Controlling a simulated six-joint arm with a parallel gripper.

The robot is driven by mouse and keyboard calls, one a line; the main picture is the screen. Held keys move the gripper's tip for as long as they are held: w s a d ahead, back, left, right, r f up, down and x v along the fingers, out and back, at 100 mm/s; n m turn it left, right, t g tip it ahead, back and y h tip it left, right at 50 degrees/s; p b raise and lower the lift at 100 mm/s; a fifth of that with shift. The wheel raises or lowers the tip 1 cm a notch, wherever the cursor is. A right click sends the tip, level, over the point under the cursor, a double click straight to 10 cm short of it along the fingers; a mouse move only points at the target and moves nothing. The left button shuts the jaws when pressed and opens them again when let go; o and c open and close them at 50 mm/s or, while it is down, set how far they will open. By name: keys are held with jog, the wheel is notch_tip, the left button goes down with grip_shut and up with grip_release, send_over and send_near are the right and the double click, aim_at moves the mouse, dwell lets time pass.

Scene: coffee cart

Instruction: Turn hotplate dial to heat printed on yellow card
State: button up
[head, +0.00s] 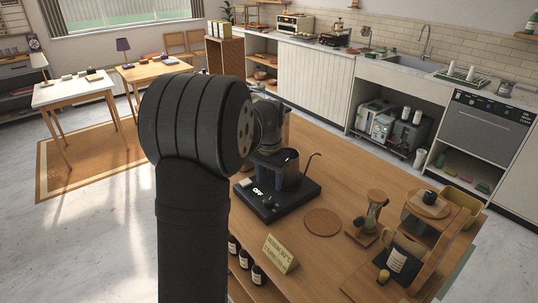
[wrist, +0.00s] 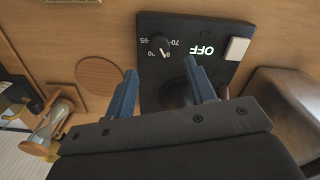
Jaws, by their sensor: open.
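The black hotplate (head: 292,201) stands on the wooden cart top, its display reading OFF. In the wrist view the hotplate (wrist: 222,72) appears upside down. Its round dial (wrist: 160,47) has a pale pointer mark and numbers around it, among them 70 and 95; which one it points at is hard to tell. My gripper (wrist: 160,68) is open, its two blue fingers apart, with the dial just beyond the gap between the tips. I cannot tell whether they touch anything. The yellow card (head: 280,253) stands at the cart's front edge; it seems to read medium, 80°C.
A dark kettle (head: 288,174) with a thin spout stands on the hotplate, close behind my fingers. A pale square switch (wrist: 237,48) is beside the display. A round cork mat (head: 322,222) and an hourglass-like stand (head: 370,215) are to the right. Small bottles (head: 246,260) sit below the cart edge.

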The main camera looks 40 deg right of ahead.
aim_at(269, 200)
notch_tip(269, 200, up, 10)
jog(key=shift+f, duration=0.15)
jog(key=shift+f, duration=0.1)
dwell(0.5)
notch_tip(269, 200, down, 17)
jog(key=shift+f, duration=0.2)
dwell(0.4)
jog(key=shift+r, duration=0.1)
